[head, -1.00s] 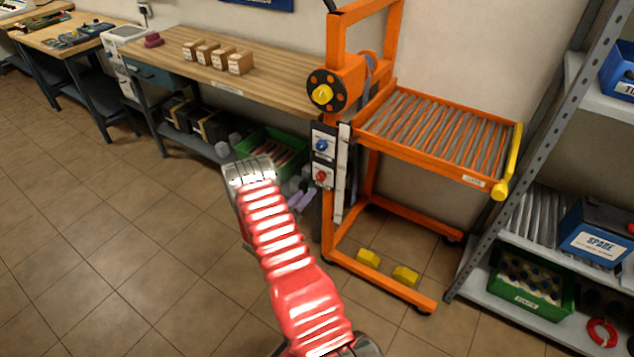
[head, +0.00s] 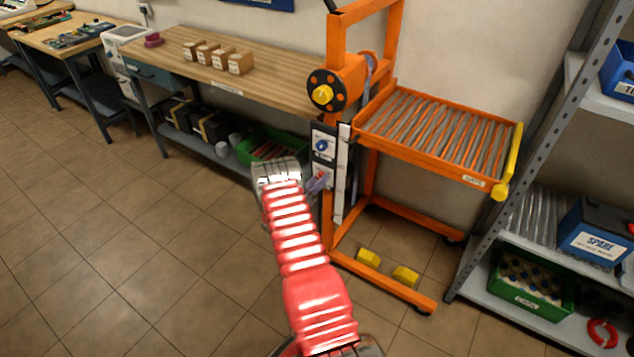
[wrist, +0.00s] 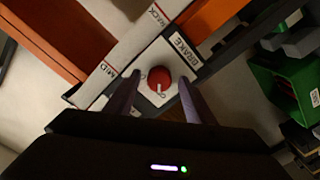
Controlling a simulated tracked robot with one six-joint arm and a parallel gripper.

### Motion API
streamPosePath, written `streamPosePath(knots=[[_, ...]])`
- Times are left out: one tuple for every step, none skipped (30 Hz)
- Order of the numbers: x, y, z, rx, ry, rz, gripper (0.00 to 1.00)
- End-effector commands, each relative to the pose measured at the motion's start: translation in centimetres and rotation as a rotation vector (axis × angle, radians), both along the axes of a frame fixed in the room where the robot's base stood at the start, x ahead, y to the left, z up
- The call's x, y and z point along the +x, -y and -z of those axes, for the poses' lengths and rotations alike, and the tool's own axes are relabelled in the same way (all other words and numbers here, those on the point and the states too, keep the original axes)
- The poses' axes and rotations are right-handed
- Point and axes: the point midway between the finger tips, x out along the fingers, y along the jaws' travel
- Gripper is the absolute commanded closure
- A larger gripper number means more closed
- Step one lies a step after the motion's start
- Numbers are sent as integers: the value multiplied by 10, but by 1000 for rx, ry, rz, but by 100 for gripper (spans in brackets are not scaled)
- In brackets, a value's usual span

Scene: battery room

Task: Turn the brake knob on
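The brake knob is a round red knob (wrist: 159,77) with a white mark, on a white plate labelled BRAKE (wrist: 187,50) in the wrist view. In the head view the red knob (head: 322,174) is partly hidden by my gripper, on the lower part of the orange lift's panel. My gripper (wrist: 157,79) is open, one purple finger on each side of the knob in the wrist view. A gap shows between knob and fingers. I cannot tell whether the fingertips reach its depth. The gripper's fingers (head: 317,183) also show at the panel in the head view.
A blue knob (head: 321,145) sits just above on the same panel. The orange lift (head: 340,60) has a yellow-hubbed wheel (head: 323,94) and a roller tray (head: 436,130). A workbench (head: 262,82) stands to the left, a metal shelf (head: 510,270) to the right. The floor in front is clear.

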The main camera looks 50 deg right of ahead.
Motion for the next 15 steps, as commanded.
streamPosePath(knots=[[0,0,0,0,0,0,54],[0,0,0,0,0,0,56],[0,0,0,0,0,0,59],[0,0,0,0,0,0,61],[0,0,0,0,0,0,63],[0,0,0,0,0,0,66],[0,0,0,0,0,0,68],[0,0,0,0,0,0,70],[0,0,0,0,0,0,73],[0,0,0,0,0,0,75],[0,0,0,0,0,0,78],[0,0,0,1,0,-1,80],[0,0,0,1,0,-1,82],[0,0,0,1,0,-1,85],[0,-1,0,1,0,-1,87]])
